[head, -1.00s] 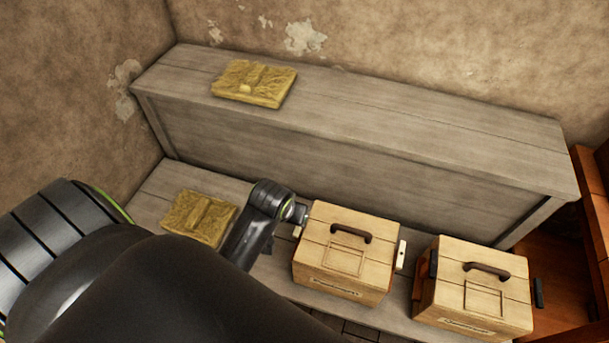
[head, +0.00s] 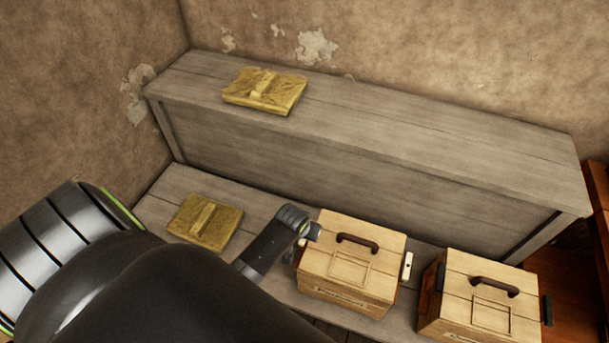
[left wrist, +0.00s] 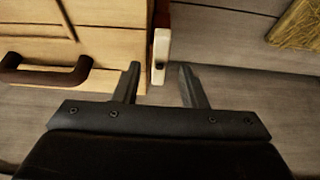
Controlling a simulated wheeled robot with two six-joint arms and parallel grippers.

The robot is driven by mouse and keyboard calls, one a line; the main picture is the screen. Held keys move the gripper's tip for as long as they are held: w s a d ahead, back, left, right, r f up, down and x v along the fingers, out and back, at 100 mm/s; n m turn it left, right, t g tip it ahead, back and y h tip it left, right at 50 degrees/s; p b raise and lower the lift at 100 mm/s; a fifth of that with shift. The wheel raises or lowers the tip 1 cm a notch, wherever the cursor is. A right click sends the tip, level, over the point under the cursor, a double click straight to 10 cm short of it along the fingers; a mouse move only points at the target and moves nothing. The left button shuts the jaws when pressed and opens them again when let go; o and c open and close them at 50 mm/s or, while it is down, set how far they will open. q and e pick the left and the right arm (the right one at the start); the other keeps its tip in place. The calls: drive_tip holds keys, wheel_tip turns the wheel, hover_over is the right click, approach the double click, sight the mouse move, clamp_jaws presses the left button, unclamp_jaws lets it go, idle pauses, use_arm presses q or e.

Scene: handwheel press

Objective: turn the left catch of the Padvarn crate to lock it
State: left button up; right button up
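The left pale wooden crate (head: 345,285) stands on the low shelf with a brown handle on its lid; its front label is too small to read. It also fills the left of the left wrist view (left wrist: 110,45). Its left catch, a white bar (left wrist: 161,45), sits against the crate's side in the left wrist view. My left gripper (left wrist: 159,72) is open around the line of this catch, one finger on each side, with visible gaps. In the head view my left gripper (head: 308,231) is at the crate's left side and largely hides the catch. My right gripper is out of view.
A second wooden crate (head: 475,312) with dark catches stands to the right. One yellow package (head: 205,222) lies on the low shelf (head: 165,190) left of my gripper, another (head: 264,91) on the raised ledge (head: 400,130) behind. The wall rises behind the ledge.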

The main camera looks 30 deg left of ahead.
use_arm(q)
drive_tip(key=shift+x, duration=1.15)
clamp_jaws()
